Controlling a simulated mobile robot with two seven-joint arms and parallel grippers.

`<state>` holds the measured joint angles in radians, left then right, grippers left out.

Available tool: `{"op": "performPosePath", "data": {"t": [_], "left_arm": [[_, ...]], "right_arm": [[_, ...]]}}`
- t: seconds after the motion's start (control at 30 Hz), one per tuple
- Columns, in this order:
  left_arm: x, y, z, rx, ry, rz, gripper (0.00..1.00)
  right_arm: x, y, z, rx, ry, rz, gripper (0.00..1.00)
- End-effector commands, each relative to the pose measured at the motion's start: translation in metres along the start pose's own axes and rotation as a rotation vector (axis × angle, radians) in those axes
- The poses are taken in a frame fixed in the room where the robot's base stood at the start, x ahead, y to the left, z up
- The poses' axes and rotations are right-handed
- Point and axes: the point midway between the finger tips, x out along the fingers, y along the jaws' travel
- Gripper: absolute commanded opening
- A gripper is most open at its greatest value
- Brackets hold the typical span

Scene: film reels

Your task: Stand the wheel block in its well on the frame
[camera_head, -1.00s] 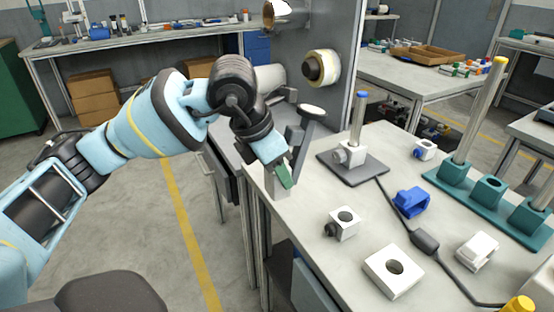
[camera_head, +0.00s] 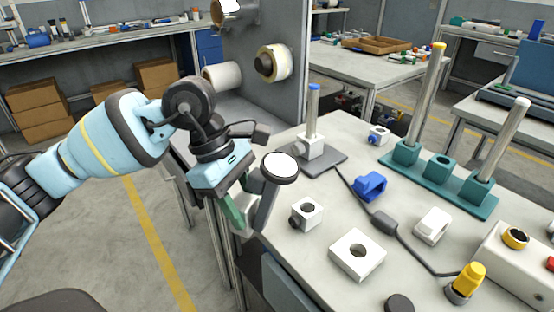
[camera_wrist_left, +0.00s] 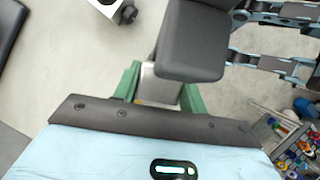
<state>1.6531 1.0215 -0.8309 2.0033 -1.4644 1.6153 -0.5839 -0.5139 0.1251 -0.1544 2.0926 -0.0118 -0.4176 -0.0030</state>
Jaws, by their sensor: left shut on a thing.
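My left gripper (camera_head: 238,212) has green fingers and is shut on a pale block (camera_head: 243,226). The block appears joined to a dark grey upright arm (camera_head: 264,205) with a white round disc (camera_head: 279,167); I take this as the wheel block. It is at the bench's left edge, left of the small white block with a dark knob. In the left wrist view, the pale block (camera_wrist_left: 158,87) shows between the fingers. A teal frame (camera_head: 478,205) stands at the back right with two posts and an open round hole (camera_head: 441,160) between them. My right gripper is not in view.
On the bench lie a knobbed white block (camera_head: 307,213), a white block with a hole (camera_head: 357,254), a blue part (camera_head: 370,186) and a white part (camera_head: 433,226). A dark plate (camera_head: 325,165) carries a blue-tipped post. A dark cable crosses the bench. A grey panel with spools stands behind.

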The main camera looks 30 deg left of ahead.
Motion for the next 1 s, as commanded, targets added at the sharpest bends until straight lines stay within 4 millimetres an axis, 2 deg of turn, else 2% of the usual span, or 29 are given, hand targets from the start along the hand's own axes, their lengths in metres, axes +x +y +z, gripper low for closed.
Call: {"op": "performPosePath", "data": {"t": [0.6,0.8,1.0], "left_arm": [[0.016,-0.065,0.026,1.243,0.003,-0.513,0.14],[0.017,-0.076,0.028,1.470,0.002,-0.608,0.14],[0.016,-0.078,0.028,1.526,0.001,-0.630,0.14]], "right_arm": [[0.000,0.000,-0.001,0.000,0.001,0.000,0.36],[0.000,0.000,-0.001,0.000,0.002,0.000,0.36],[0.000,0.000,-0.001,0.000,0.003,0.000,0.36]]}}
